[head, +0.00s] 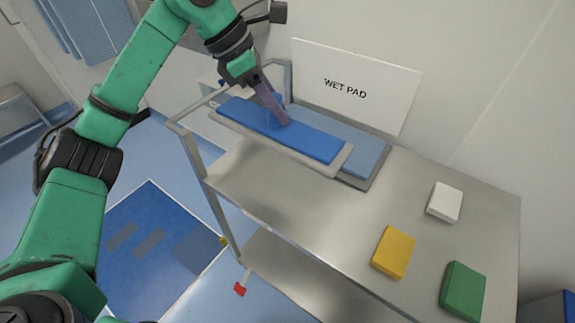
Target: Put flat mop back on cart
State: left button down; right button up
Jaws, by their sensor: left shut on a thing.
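My left gripper (259,84) is above the mop and shut on this stub. The mop lies over or just above a light blue pad on a grey tray (374,178); I cannot tell whether they touch. The steel cart (300,204) fills the middle and right. My right gripper is not in view.
A white "WET PAD" sign (358,86) stands behind the tray, against the wall. White (444,202), yellow (393,252) and green (463,290) blocks sit at the shelf's right end. The shelf between them and the mop is bare. A blue mat (150,250) lies on the floor.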

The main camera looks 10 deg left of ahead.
pick_arm(q)
jog(key=shift+w+f, duration=0.45)
jog(key=shift+w, duration=0.05)
jog(key=shift+s+f, duration=0.35)
jog(key=shift+f, duration=0.5)
jog(key=f, duration=0.5)
jog(key=s+f, duration=0.1)
jog(key=f, duration=0.4)
jog(key=f+p, duration=0.1)
jog(key=f, duration=0.5)
jog(key=shift+s, duration=0.2)
jog(key=shift+f, duration=0.35)
jog(key=shift+w+f, duration=0.15)
jog(key=shift+f, duration=0.05)
jog(key=c, duration=0.5)
grip_release()
jog(key=shift+r, duration=0.1)
jog(key=shift+c, duration=0.2)
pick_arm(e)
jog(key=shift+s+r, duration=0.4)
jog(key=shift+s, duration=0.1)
pick_arm(q)
jog(key=shift+r, duration=0.1)
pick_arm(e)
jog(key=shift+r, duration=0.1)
